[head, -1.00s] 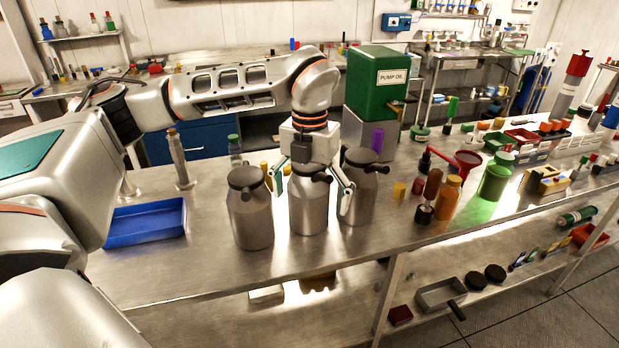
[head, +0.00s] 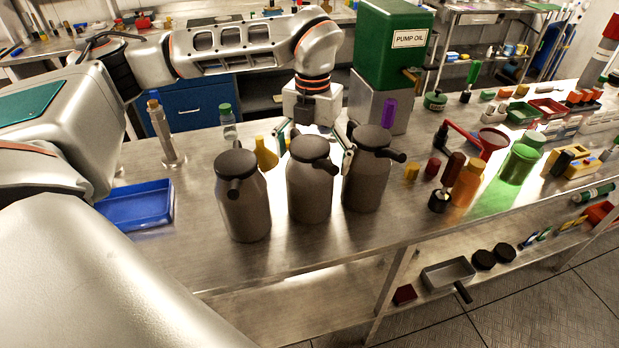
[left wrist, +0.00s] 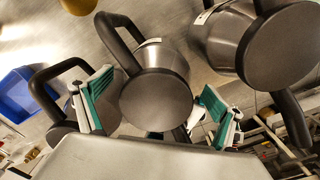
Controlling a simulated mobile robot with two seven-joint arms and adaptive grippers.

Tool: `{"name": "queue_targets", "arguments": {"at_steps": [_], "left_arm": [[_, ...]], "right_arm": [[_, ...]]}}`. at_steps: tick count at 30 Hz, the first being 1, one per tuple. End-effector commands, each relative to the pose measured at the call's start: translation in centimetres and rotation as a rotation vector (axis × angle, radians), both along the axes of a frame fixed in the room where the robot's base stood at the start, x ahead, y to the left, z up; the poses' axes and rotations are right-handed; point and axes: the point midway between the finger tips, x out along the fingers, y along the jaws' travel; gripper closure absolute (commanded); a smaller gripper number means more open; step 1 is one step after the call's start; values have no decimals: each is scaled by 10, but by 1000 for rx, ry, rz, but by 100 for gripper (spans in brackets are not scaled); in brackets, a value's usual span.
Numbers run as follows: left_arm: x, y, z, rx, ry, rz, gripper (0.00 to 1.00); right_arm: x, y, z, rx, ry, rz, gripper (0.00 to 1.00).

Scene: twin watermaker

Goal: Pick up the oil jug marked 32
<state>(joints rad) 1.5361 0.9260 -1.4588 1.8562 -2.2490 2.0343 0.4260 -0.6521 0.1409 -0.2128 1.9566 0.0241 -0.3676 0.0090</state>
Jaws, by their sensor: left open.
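Three grey metal jugs with black lids and handles stand upright in a row on the bench: a left jug (head: 243,205), a middle jug (head: 310,190) and a right jug (head: 366,185). I can read no number on any of them. My left gripper (head: 313,143) is open at the far side of the middle jug, which partly hides it. In the left wrist view its teal-padded fingers (left wrist: 152,102) lie apart on either side of the middle jug's round lid (left wrist: 155,103). Contact cannot be told. My right gripper is not in view.
A blue tray (head: 137,205) lies at the left. A green pump oil box (head: 390,45) stands on a grey block behind the right jug. A yellow bottle (head: 266,153) is behind the left jug. The bench's front strip is clear.

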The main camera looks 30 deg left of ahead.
Motion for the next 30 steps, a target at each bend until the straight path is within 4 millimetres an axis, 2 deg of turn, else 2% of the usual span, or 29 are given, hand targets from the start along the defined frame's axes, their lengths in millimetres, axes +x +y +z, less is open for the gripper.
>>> {"name": "queue_targets", "arguments": {"at_steps": [9, 18, 20, 27, 30], "left_arm": [[-5, 2, -42, 0, 3, 0, 5], [-4, 2, -47, 0, 1, 1, 5], [-4, 2, -47, 1, 1, 1, 18], [-5, 2, -48, 1, 2, 0, 79], [-5, 2, -49, 1, 3, 0, 80]], "right_arm": [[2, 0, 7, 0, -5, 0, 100], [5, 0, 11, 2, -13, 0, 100], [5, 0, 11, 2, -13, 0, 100], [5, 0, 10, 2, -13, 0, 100], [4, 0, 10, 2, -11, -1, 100]]}}
